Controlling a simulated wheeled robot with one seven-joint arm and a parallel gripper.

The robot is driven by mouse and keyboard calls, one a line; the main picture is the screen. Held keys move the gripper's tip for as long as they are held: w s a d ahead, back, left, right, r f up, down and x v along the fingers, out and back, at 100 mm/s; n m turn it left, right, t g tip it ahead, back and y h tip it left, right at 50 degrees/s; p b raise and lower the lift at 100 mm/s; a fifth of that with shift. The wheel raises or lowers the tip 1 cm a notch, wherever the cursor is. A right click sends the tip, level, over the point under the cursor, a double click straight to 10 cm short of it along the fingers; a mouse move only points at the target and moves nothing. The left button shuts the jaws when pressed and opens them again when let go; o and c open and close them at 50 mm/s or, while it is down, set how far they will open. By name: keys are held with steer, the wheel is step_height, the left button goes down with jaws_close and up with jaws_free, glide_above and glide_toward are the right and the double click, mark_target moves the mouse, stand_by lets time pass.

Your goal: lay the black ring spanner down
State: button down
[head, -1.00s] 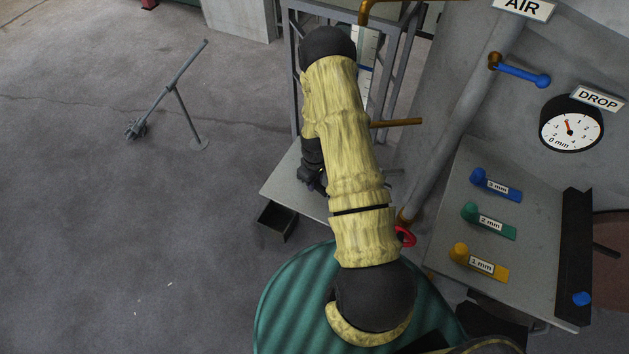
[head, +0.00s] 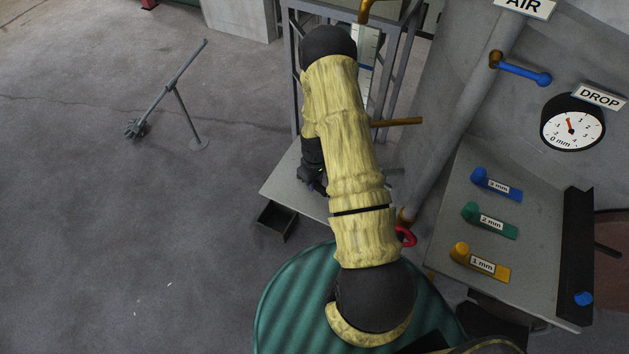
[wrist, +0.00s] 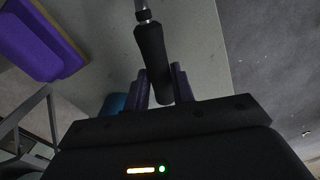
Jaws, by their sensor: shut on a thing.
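The black ring spanner (wrist: 153,55) shows in the wrist view as a black grip with a bright metal shaft running out at the top edge. Its ring end is not visible. My gripper (wrist: 161,72) is shut on the black grip, with a dark purple finger on each side. The grey bench top (wrist: 200,40) lies behind it; I cannot tell whether the spanner touches it. In the head view my gripper (head: 314,180) is mostly hidden by my arm, over the bench, and the spanner cannot be made out.
A purple block (wrist: 42,42) and a blue thing (wrist: 113,103) show in the wrist view. A dark open bin (head: 276,222) hangs at the bench's front edge. A green drum (head: 290,305) stands nearer. A panel with coloured tags (head: 492,222) is at right. Floor at left is mostly clear.

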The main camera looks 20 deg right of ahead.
steer(key=shift+f, duration=0.1)
steer(key=c, duration=0.8)
jaws_free()
steer(key=shift+o, duration=0.2)
steer(key=shift+r+p, duration=0.85)
steer(key=shift+r, duration=0.7)
steer(key=shift+r+p, duration=1.85)
steer(key=shift+r, duration=1.15)
